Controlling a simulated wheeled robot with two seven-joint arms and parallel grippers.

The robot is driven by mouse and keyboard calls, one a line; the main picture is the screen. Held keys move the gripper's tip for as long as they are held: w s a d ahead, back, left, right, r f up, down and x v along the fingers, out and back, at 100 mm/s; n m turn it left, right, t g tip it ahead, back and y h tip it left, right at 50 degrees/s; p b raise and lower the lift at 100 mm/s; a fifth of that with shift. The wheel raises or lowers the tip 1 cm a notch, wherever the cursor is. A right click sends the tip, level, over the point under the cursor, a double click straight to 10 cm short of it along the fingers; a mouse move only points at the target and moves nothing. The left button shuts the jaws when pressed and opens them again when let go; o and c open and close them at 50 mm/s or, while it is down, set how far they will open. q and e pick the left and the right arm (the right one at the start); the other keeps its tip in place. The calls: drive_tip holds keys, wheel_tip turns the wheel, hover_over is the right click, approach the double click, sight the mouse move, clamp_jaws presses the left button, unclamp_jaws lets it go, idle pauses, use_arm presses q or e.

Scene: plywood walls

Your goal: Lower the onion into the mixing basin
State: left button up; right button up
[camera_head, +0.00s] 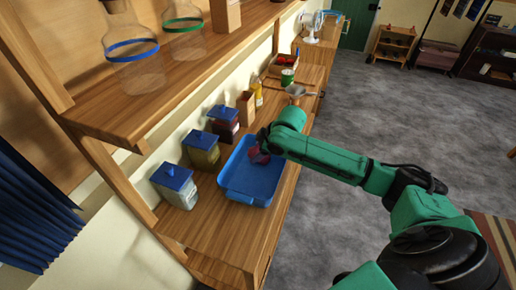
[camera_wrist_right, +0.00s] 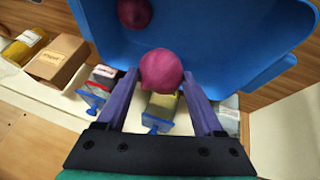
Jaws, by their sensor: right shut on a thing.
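The mixing basin (camera_head: 240,190) is a blue rectangular tub on the wooden counter; its blue wall (camera_wrist_right: 225,40) fills the top of the right wrist view. My right gripper (camera_wrist_right: 161,80) is shut on a purple-red onion (camera_wrist_right: 162,68), held between the fingertips. In the head view the onion (camera_head: 259,156) shows at the gripper, over the basin's far part. A second, darker round onion (camera_wrist_right: 133,12) lies in the basin in the right wrist view. Whether the held onion touches the basin floor cannot be told. My left gripper is not in view.
Blue-lidded jars (camera_head: 176,187) stand along the wall left of the basin. A cardboard box (camera_head: 246,106), a yellow bottle (camera_head: 257,92) and a green can (camera_head: 287,78) stand farther back. A shelf with flasks (camera_head: 130,55) overhangs at left. Bare counter (camera_head: 215,230) lies in front of the basin.

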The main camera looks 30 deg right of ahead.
drive_tip(key=shift+f+b, duration=0.7)
drive_tip(key=shift+f, duration=1.1)
drive_tip(key=shift+f+b, duration=1.45)
drive_tip(key=shift+f, duration=1.35)
idle(0.3)
idle(0.4)
drive_tip(key=o, duration=1.5)
drive_tip(key=shift+r, duration=0.1)
drive_tip(key=shift+b+v, duration=0.95)
drive_tip(key=shift+v, duration=6.25)
drive_tip(key=shift+s, duration=0.15)
